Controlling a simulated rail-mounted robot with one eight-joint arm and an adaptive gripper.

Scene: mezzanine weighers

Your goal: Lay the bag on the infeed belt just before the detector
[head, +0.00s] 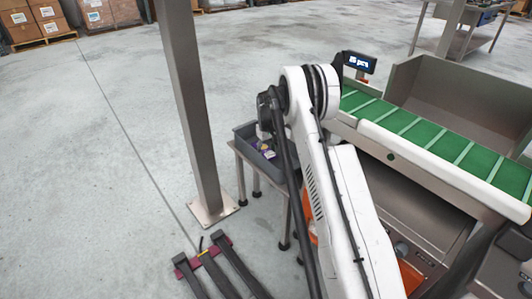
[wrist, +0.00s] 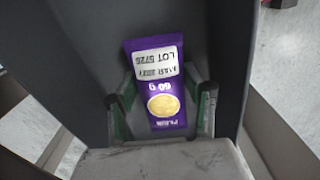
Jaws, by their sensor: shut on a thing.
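A purple bag (wrist: 158,85) with a white date and lot label and a round yellow picture shows in the wrist view. My gripper (wrist: 163,108) is shut on this bag, with green-padded fingers at its two sides. Dark grey walls surround the bag there. In the head view my arm hides the gripper. The green belt (head: 433,133) with pale cross cleats runs along the right side. I cannot make out which part is the detector.
A grey bin (head: 246,137) with small purple and yellow packs stands on a small metal table left of the belt. A display (head: 359,62) stands by the belt's far end. A steel post (head: 188,110) stands left of the bin. Open floor lies farther left.

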